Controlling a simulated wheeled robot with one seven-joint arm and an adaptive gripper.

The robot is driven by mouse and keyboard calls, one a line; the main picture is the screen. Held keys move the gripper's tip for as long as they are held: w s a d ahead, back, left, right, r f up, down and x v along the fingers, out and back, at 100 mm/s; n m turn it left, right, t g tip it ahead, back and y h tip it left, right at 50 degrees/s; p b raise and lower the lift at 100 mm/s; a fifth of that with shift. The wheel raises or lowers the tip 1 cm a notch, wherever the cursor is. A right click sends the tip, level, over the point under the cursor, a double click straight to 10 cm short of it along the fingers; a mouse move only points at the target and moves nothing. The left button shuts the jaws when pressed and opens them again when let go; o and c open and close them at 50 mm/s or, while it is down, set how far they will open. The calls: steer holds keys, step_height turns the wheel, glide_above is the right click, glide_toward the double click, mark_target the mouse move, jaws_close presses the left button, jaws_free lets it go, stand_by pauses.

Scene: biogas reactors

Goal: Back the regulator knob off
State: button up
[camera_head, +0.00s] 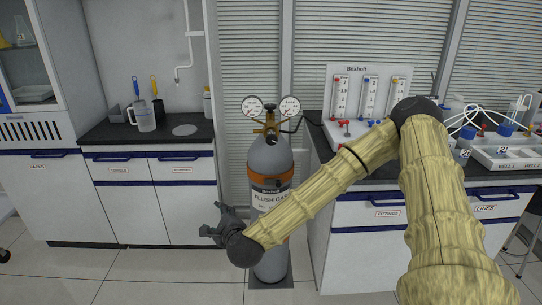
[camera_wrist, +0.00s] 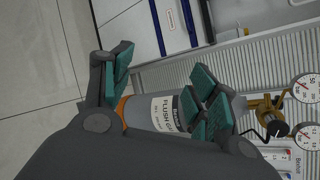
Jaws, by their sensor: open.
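The brass regulator (camera_head: 269,129) sits on top of the grey "FLUSH GAS" cylinder (camera_head: 267,160), with a round gauge on each side. In the wrist view the regulator (camera_wrist: 257,104) is at the right edge, with a black knob (camera_wrist: 276,128) between it and the gauges. My gripper (camera_head: 220,226) is open and empty, low and left of the cylinder, well below the regulator. In the wrist view its green-padded fingers (camera_wrist: 163,85) are spread, with the cylinder behind them.
A counter (camera_head: 185,131) with a jug (camera_head: 145,116) stands at left. A right-hand bench holds a flowmeter panel (camera_head: 368,92) and white trays (camera_head: 505,155). The cylinder stands in the gap between them, before a ribbed wall. Floor (camera_head: 170,285) in front is clear.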

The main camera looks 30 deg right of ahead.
steer(key=w+d+r+m+t+h+b, duration=0.2)
steer(key=w+d+r+m+h+b, duration=0.15)
steer(key=d+r+m, duration=0.6)
steer(key=m+h+b, duration=0.3)
steer(key=m+h, duration=0.2)
steer(key=m, duration=0.1)
glide_toward(272, 141)
steer(key=shift+g, duration=0.4)
steer(key=x, duration=0.7)
steer(key=p+x, duration=0.1)
steer(key=x, duration=0.2)
steer(key=shift+w+d+r, duration=0.1)
steer(key=shift+w+r, duration=0.15)
steer(key=shift+w, duration=0.15)
